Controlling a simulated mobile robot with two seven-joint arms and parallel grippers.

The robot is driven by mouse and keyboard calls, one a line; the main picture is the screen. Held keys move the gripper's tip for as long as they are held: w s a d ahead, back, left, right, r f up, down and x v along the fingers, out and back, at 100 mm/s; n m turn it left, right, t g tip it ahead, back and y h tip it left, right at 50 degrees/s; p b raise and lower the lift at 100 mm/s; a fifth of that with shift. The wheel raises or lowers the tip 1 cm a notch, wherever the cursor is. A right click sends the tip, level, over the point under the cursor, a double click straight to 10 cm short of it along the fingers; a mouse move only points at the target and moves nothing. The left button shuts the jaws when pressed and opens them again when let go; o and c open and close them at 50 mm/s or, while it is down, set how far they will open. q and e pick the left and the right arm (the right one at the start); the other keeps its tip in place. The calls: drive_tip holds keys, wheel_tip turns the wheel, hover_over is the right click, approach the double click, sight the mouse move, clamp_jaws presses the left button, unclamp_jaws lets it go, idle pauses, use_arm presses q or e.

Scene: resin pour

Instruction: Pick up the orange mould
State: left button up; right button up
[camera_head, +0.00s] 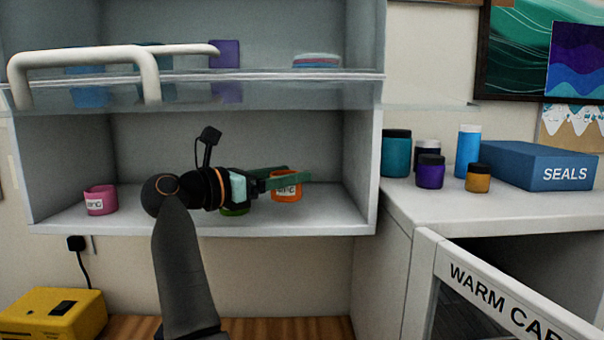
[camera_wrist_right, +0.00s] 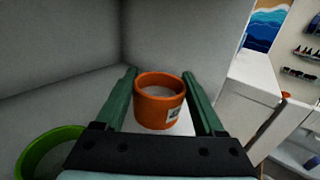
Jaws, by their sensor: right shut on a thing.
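The orange mould (camera_head: 287,197) is a short round cup with a white label, in the right part of the lower cabinet compartment. My right gripper (camera_head: 290,177) reaches in from the left with its green fingers at the mould. In the right wrist view the orange mould (camera_wrist_right: 159,104) stands upright between the two fingers, and the gripper is shut on it. I cannot tell whether its base touches the shelf. My left gripper is not in view.
A green mould (camera_head: 234,211) sits beneath my right gripper, partly hidden. A pink mould (camera_head: 100,200) stands at the left of the compartment. A raised glass door with a white handle (camera_head: 150,75) is above. Jars and a blue SEALS box (camera_head: 530,165) stand on the right counter.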

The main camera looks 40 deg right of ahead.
drive_tip(key=a+p, duration=0.1)
drive_tip(key=a, duration=1.3)
drive_tip(key=shift+w, duration=0.45)
drive_tip(key=shift+a, duration=0.1)
